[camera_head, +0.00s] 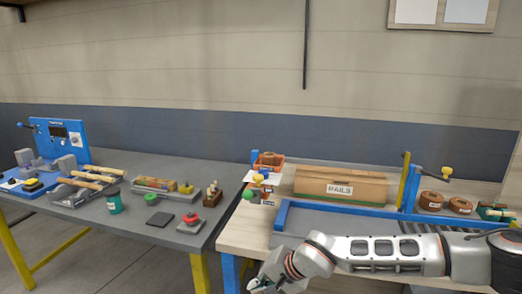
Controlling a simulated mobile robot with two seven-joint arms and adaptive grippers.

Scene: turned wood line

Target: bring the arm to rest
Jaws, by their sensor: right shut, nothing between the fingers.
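My right arm reaches in from the right over the front of the wooden bench, and my right gripper (262,284) is at its end, at the bottom edge near the bench's front left corner. The gripper is shut and empty, and its tips are partly cut off by the frame. My left gripper is not in view.
A blue-edged grey tray (300,228) lies under my right arm. A grey table (140,236) at left carries a red button (191,219), a green cup (114,203) and wooden-handled tools (82,183).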

